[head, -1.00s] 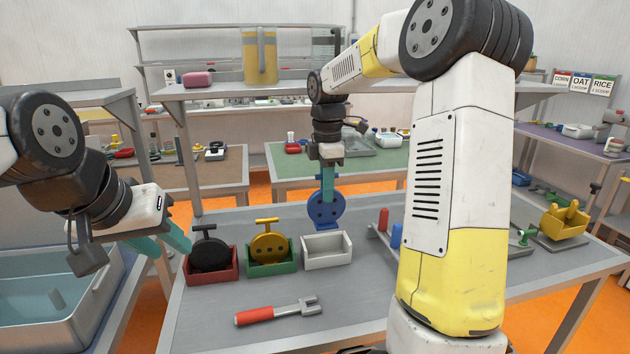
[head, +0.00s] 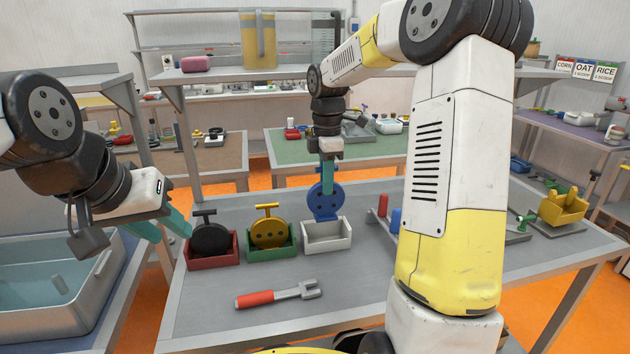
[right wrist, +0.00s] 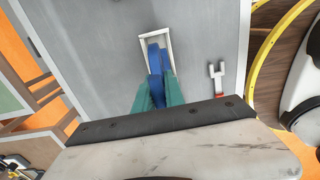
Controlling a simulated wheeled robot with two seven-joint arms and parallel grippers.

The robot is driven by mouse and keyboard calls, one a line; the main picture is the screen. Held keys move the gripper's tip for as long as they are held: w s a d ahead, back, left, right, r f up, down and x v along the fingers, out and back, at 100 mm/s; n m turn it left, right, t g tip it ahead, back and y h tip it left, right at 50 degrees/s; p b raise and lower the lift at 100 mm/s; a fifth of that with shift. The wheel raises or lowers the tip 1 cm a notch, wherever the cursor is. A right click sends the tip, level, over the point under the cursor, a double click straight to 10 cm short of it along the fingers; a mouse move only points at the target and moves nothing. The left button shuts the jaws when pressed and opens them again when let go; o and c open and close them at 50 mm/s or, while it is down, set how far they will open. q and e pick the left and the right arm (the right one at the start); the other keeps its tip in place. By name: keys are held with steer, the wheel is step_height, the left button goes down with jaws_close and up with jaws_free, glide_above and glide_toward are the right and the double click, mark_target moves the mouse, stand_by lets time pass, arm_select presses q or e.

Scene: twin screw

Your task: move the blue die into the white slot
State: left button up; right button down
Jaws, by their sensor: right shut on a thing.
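The blue die (head: 326,203) is a round disc held upright by my right gripper (head: 328,182), whose teal fingers are shut on its top. The white slot (head: 327,238) is an open box on the grey table, at the right end of a row. The die's lower edge overlaps the slot's back edge in the head view. In the right wrist view the die (right wrist: 156,62) covers part of the slot (right wrist: 170,42). I cannot tell whether its bottom is inside. My left gripper (head: 168,230) is open and empty, left of the red box.
A red box (head: 212,262) with a black die (head: 211,240) and a green box (head: 270,255) with a yellow die (head: 269,232) stand left of the slot. A red-handled fork tool (head: 278,294) lies in front. Red and blue pegs (head: 396,220) stand to the right.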

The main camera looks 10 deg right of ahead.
mark_target(326, 215)
steer(key=shift+f, duration=0.1)
steer(key=shift+f, duration=3.5)
steer(key=shift+f, duration=0.6)
steer(key=c, duration=1.3)
jaws_free()
step_height(326, 215, up, 8)
steer(key=shift+f, duration=0.1)
